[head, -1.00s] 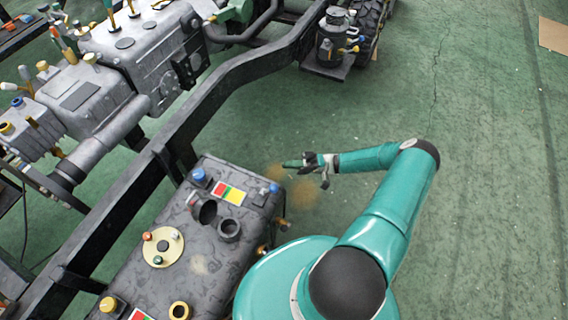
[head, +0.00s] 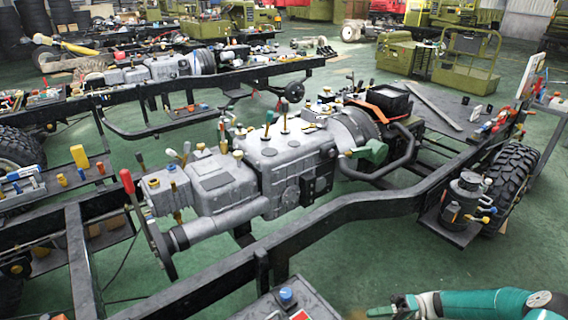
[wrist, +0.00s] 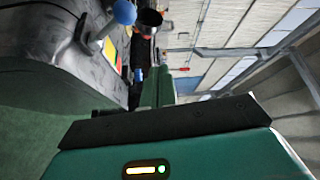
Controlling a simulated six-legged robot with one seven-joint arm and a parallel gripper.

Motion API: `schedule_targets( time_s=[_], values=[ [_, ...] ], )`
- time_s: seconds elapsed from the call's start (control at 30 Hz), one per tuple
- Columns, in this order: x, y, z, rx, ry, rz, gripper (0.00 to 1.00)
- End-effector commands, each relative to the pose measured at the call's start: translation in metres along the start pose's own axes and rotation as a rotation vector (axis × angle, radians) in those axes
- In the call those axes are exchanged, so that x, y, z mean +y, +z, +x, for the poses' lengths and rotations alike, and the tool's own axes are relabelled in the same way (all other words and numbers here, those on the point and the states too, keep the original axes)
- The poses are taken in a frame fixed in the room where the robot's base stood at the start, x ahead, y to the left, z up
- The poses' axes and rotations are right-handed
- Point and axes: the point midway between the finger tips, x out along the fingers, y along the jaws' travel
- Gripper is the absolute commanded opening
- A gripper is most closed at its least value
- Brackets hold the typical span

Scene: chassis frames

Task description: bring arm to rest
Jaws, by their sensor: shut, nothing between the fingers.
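My gripper (head: 384,311) shows at the bottom edge of the head view, at the end of my teal arm, pointing left. It is shut and holds nothing. It hangs over the green floor beside a dark grey metal box with a blue cap (head: 286,296). In the wrist view, my green gripper fingers (wrist: 158,88) show beyond the dark edge of my wrist, close together. The grey box (wrist: 60,55) fills the upper left of that view.
A black chassis frame (head: 375,206) runs across the middle, carrying a grey engine and gearbox (head: 280,165). A wheel (head: 512,185) and a grey canister (head: 466,193) stand at right. More chassis and green machines (head: 465,65) lie behind. Green floor (head: 350,262) is clear between the frame and my arm.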

Motion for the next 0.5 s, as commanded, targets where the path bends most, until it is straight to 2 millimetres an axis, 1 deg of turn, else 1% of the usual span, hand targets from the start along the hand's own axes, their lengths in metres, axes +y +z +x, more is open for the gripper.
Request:
schedule_targets(
  time_s=[0.03,0.2,0.5],
  values=[
    [-0.011,-0.003,0.005,-0.054,0.058,0.026,0.0],
    [-0.042,-0.007,0.019,-0.187,0.243,0.118,0.0],
    [-0.101,-0.011,0.042,-0.34,0.596,0.226,0.0]
  ],
)
